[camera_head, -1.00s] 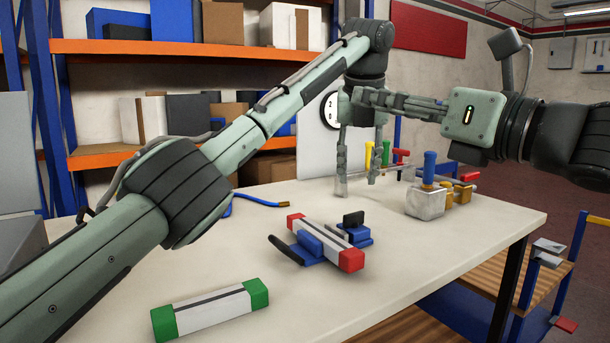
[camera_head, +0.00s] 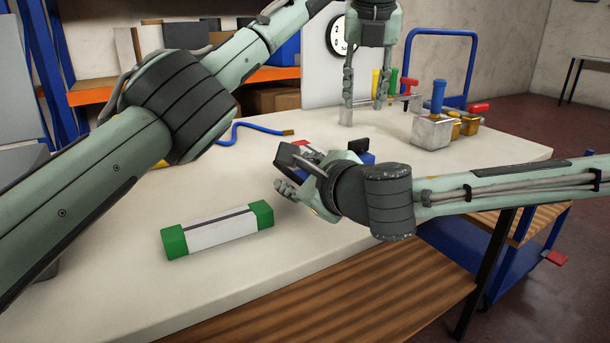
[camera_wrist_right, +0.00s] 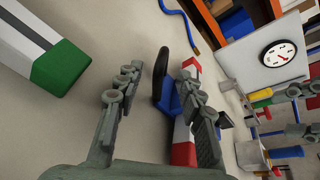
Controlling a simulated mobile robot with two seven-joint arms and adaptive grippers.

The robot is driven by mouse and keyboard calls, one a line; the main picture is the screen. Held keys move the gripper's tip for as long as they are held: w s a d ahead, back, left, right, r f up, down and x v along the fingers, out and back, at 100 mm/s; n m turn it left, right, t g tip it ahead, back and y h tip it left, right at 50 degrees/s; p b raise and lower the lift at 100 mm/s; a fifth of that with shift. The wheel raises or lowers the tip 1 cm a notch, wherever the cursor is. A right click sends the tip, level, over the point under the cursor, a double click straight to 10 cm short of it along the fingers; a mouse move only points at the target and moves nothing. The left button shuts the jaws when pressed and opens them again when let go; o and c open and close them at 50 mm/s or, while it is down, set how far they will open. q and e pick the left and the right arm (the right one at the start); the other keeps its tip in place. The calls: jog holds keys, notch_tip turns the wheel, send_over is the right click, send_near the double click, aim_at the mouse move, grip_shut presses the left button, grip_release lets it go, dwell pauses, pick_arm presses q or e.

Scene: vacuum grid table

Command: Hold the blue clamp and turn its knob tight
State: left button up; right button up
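What looks like the blue clamp (camera_head: 367,157) lies mid-table: blue blocks with black plates beside a pale bar with red ends. I cannot tell which part is its knob. My right gripper (camera_head: 292,175) is over it and hides much of it. In the right wrist view, my right gripper (camera_wrist_right: 158,75) is open; a blue block (camera_wrist_right: 166,98) with a black plate shows between its fingers, and the right finger overlaps the red-ended bar (camera_wrist_right: 184,153). I see no grip on it. My left gripper (camera_head: 365,100) hangs fingers down over the table's far side, open and empty.
A white bar with green ends (camera_head: 217,228) lies at the front left. A metal block with a blue handle (camera_head: 437,98) stands at the back right among yellow and red-handled pieces. A blue bent rod (camera_head: 243,128) lies behind. The front table strip is clear.

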aim_at(291, 173)
jog(key=shift+x, duration=1.65)
